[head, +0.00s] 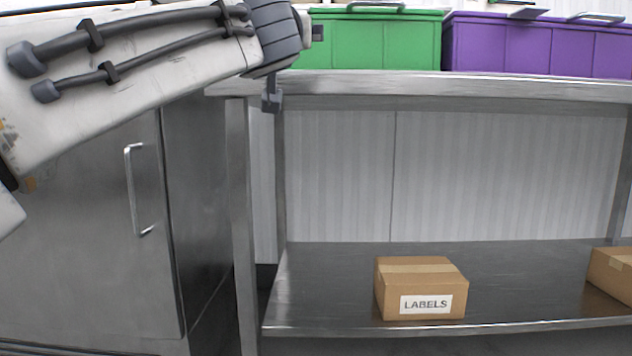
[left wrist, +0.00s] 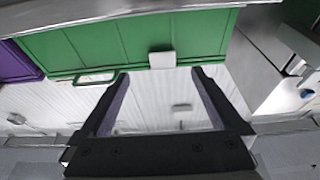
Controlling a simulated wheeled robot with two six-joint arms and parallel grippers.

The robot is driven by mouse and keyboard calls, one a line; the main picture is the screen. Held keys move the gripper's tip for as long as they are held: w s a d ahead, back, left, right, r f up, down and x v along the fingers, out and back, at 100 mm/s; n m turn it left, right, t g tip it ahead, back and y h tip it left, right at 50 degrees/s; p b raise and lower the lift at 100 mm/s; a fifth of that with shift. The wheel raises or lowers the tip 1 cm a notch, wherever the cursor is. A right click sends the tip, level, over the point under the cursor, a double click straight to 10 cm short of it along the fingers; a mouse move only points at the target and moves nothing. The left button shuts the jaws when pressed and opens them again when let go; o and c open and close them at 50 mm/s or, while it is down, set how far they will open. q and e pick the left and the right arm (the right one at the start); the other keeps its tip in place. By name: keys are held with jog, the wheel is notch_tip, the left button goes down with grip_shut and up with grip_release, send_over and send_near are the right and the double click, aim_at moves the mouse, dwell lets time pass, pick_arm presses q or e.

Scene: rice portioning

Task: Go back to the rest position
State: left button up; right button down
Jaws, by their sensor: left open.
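My left arm (head: 130,75) comes in from the left in the head view, raised in front of the steel cabinet and the left end of the steel table. Its gripper's fingers cannot be made out clearly there. In the left wrist view my left gripper (left wrist: 159,72) shows two dark fingers spread wide with nothing between them. A green bin (left wrist: 150,42) lies beyond the fingertips in that view. My right arm and gripper are in neither view.
The steel table (head: 450,86) bears the green bin (head: 375,42) and a purple bin (head: 540,46). A carton marked LABELS (head: 420,288) and another carton (head: 612,270) stand on its lower shelf (head: 320,290). A steel cabinet (head: 85,250) stands at left.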

pick_arm(q)
jog(key=s+d+f+m+g+h+p, duration=0.1)
jog(key=s+d+f+m+g+p, duration=0.15)
jog(key=f+g+p, duration=0.55)
jog(key=s+d+f+m+g+p, duration=0.2)
jog(key=s+f+g+p, duration=0.15)
jog(key=f+p, duration=0.7)
jog(key=s+a+f+m+g+p, duration=0.1)
jog(key=s+f+g+p, duration=0.25)
jog(key=s, duration=0.45)
jog(key=s+a+f+m+g+p, duration=0.1)
jog(key=s+f+g+p, duration=0.3)
jog(key=s, duration=0.5)
jog(key=s+a+f+m+g+p, duration=0.1)
jog(key=s+a+f+g+p, duration=0.1)
jog(key=s+p, duration=0.45)
notch_tip(320, 180, up, 36)
jog(key=s+p, duration=0.1)
jog(key=p, duration=3.2)
jog(key=shift+d+f+p, duration=0.15)
jog(key=shift+d+p, duration=0.05)
jog(key=shift+p, duration=0.2)
jog(key=shift+n, duration=0.25)
